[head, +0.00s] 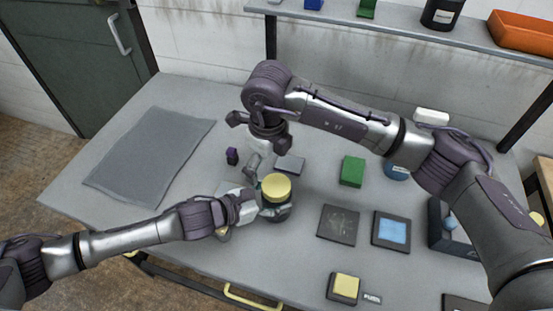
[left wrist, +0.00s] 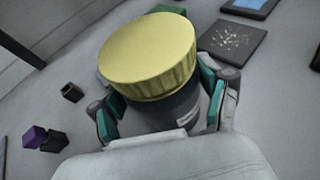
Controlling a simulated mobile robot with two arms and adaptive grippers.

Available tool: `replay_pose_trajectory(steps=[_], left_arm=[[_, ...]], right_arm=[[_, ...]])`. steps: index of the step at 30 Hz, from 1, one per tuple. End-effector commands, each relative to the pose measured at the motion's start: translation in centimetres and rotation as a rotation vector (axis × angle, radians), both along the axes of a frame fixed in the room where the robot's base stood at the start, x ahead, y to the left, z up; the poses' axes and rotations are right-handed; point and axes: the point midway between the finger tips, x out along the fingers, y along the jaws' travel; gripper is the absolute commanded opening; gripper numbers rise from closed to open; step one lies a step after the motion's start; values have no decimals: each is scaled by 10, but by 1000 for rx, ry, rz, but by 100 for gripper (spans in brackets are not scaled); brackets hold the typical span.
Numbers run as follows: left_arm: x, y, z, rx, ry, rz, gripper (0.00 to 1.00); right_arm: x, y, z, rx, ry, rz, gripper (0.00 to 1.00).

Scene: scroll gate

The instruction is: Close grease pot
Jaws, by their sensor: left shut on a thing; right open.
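The grease pot (head: 277,212) is a dark grey round pot standing near the middle of the table. A ribbed yellow lid (head: 276,187) sits on top of it. In the left wrist view the lid (left wrist: 148,55) covers the mouth of the dark pot (left wrist: 165,112); I cannot tell whether it is screwed tight. My left gripper (head: 268,207) is shut around the pot's body, its teal pads on either side below the lid. My right gripper (head: 260,134) is open and empty, above and behind the pot, apart from the lid.
A green block (head: 352,171), a dark square plate (head: 338,225) and a blue-topped pad (head: 391,231) lie to the right. A yellow-topped block (head: 344,288) is at the front. A small purple block (head: 232,156) and a grey mat (head: 150,155) lie left. A shelf (head: 400,28) runs behind.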

Motion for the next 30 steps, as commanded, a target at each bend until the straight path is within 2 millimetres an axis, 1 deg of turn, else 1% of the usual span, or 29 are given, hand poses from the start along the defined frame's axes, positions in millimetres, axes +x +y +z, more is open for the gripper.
replay_pose_trajectory(steps=[1,3,9,12,15,18,21,25,30], left_arm=[[0,1,0,2,-1,1,0],[0,1,0,2,-1,1,0],[0,0,0,1,0,1,0],[0,0,0,2,-1,1,0],[0,0,0,2,-1,1,0],[0,0,0,2,-1,1,0],[0,0,0,1,-1,1,0],[0,0,0,0,0,1,0],[0,0,0,0,0,1,0]], right_arm=[[0,-2,3,-12,-4,121,94],[0,-4,5,-24,-3,302,94],[-4,-9,12,-54,5,812,94],[-6,-12,15,-64,10,1046,94],[-7,-15,17,-69,17,1242,94],[-8,-17,19,-71,21,1388,94],[-9,-19,19,-70,23,1483,94],[-10,-20,20,-70,25,1537,94],[-10,-20,20,-69,25,1543,94]])
